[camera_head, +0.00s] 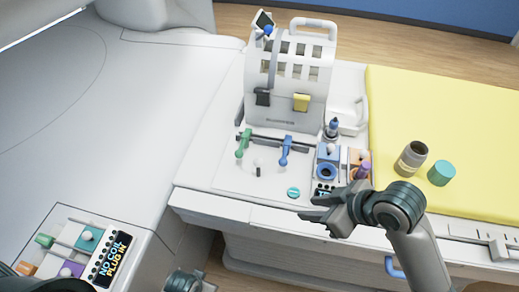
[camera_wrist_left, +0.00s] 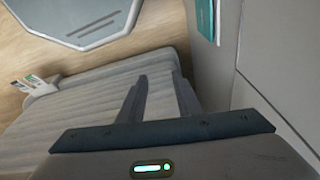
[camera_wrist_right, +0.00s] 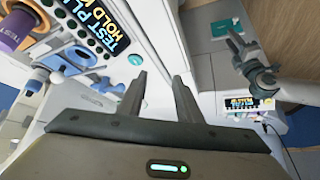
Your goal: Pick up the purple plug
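The purple plug (camera_head: 363,170) stands in the small panel beside the yellow pad, at its orange section. It shows also at the top left of the right wrist view (camera_wrist_right: 12,32), partly cut off by the frame edge. My right gripper (camera_head: 320,207) is open and empty, in front of the panel and to the lower left of the plug, apart from it. Its two spread fingers show in the right wrist view (camera_wrist_right: 160,95). My left gripper (camera_head: 186,283) is low at the bottom edge of the head view. In the left wrist view its fingers (camera_wrist_left: 160,95) are apart with nothing between them.
A blue plug (camera_head: 333,128) and a blue ring socket (camera_head: 326,171) are close to the purple plug. A grey jar (camera_head: 411,158) and teal lid (camera_head: 441,173) sit on the yellow pad (camera_head: 450,120). A display panel (camera_head: 112,258) is at lower left.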

